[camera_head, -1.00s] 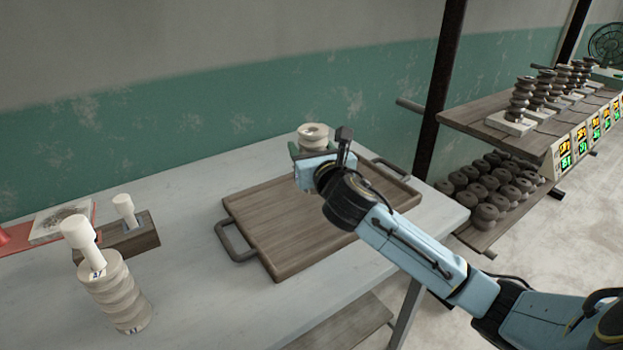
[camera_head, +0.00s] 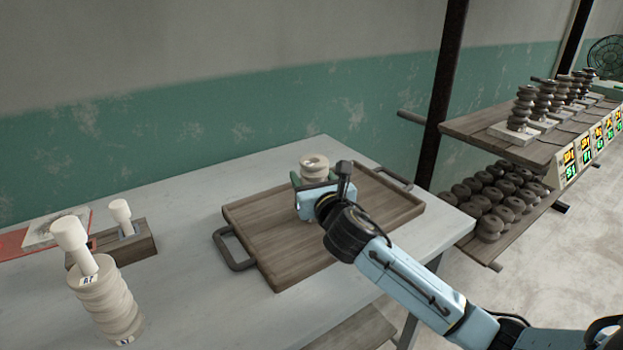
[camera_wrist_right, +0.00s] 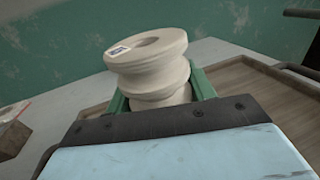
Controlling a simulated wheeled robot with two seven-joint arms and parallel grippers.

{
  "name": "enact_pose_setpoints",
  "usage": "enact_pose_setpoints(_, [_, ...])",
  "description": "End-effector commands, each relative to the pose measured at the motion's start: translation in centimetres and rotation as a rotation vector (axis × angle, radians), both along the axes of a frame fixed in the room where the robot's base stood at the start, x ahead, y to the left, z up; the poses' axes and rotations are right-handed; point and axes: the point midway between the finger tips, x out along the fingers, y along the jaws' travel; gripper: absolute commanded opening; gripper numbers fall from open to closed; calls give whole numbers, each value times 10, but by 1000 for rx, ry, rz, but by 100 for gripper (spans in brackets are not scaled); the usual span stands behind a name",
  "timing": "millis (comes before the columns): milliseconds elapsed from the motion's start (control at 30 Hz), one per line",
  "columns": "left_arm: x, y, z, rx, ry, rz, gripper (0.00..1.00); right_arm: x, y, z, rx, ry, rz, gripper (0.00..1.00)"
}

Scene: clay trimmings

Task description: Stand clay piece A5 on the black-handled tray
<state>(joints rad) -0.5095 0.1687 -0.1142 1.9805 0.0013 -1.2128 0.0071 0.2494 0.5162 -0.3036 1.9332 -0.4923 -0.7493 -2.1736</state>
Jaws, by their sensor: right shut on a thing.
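A pale, ridged clay piece (camera_head: 314,165) with a hole in its top is held upright over the far middle part of the tray. In the right wrist view the clay piece (camera_wrist_right: 148,62) shows a small label on its top rim, too small to read. The wooden tray (camera_head: 280,257) with black handles lies on the white table. My right gripper (camera_head: 314,182) is shut on the clay piece, its green fingers on either side. The piece's lower end is hidden behind the gripper, so I cannot tell whether it touches the tray. My left gripper is not in view.
A labelled stack of clay rings (camera_head: 108,300) with a white plug stands at the table's front left. Behind it are a wooden block (camera_head: 130,246) with another plug and a pale slab (camera_head: 55,228). Shelves (camera_head: 480,130) with dark clay pieces stand at the right.

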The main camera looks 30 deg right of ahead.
Motion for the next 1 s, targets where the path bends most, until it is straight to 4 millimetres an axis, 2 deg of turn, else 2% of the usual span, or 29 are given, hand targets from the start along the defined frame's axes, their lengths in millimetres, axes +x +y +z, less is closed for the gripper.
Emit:
enact_pose_setpoints(167, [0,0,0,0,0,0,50,0,0,-1,-1,-4,0,12])
enact_pose_setpoints(200, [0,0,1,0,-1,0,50,0,0,-3,0,0,0,59])
enact_pose_setpoints(333, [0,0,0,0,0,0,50,0,0,-2,0,0,0,76])
enact_pose_setpoints(700, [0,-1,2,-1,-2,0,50,-2,0,1,-1,1,0,76])
enact_pose_setpoints(767, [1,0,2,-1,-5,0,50,-9,1,0,-2,2,0,76])
enact_pose_setpoints(1000, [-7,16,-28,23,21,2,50,-53,10,1,-1,3,2,76])
